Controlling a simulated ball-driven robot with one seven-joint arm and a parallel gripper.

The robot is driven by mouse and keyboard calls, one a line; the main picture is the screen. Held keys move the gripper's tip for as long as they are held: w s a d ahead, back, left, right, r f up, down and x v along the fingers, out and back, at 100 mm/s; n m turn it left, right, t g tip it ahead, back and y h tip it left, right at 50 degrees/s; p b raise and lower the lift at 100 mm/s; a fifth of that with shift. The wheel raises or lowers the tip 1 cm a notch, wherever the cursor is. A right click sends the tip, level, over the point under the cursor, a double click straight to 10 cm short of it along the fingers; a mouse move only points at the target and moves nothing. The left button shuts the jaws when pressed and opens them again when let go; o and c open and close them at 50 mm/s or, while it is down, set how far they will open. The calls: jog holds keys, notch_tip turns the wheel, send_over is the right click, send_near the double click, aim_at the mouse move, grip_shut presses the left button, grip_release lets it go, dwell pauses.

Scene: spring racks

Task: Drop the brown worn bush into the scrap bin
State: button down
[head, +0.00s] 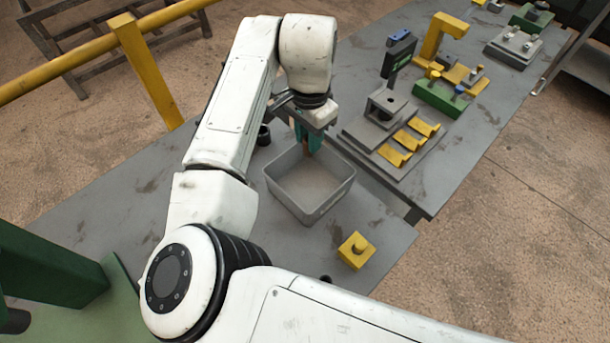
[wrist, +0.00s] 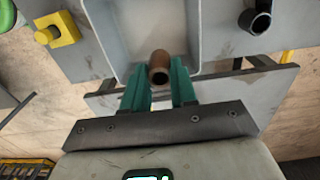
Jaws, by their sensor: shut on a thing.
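The brown worn bush (wrist: 159,67) is a short, hollow brown cylinder. My gripper (wrist: 160,88) is shut on it, with one green finger on each side. In the head view my gripper (head: 308,141) is at the far edge of the scrap bin, and the bush is hardly visible between the fingers. The scrap bin (head: 325,206) is an open grey box on the grey table, and its visible floor is empty. In the wrist view the bin (wrist: 118,42) lies behind the bush. I cannot tell how high the bush is above the bin.
A dark hollow bush (wrist: 256,20) stands on the table beside the bin. A yellow block with a peg (head: 356,251) stands near the bin's front right. A grey fixture with yellow cradles (head: 398,140) is on the adjoining table. A yellow rail (head: 140,62) runs behind.

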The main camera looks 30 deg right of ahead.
notch_tip(320, 180, down, 6)
jog(key=b, duration=0.5)
jog(key=shift+r, duration=0.15)
jog(key=c, duration=0.8)
grip_release()
notch_tip(320, 180, up, 11)
jog(key=b, duration=0.1)
